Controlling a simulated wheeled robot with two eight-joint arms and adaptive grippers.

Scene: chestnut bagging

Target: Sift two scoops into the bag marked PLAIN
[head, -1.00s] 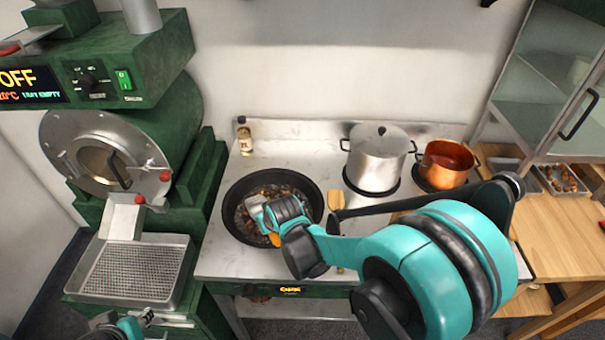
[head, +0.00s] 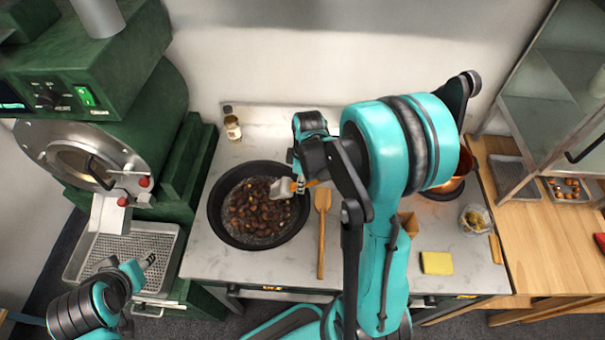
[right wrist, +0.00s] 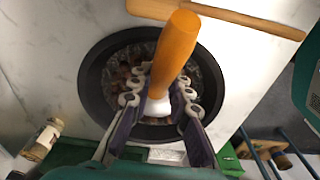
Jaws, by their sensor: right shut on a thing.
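A black pan (head: 214,212) on the white counter holds many brown chestnuts (head: 262,210) among dark grit. My right gripper (head: 299,182) is shut on the orange-brown handle of a metal scoop (head: 281,189), at the pan's right side. The scoop's head is over the chestnuts; whether it touches them or carries any is unclear. In the right wrist view, the fingers (right wrist: 160,100) close around the scoop's pale neck, with its handle (right wrist: 176,48) sticking out above the pan (right wrist: 93,92). My left gripper (head: 146,262) is at lower left by a perforated tray. I see no bag marked PLAIN.
A wooden spatula (head: 321,225) lies right of the pan. A bottle (head: 232,126) stands behind it. A yellow sponge (head: 436,263), a glass jar (head: 475,219) and a copper pot (head: 468,160) are to the right. The green roaster (head: 160,115) and perforated tray (head: 165,272) are left.

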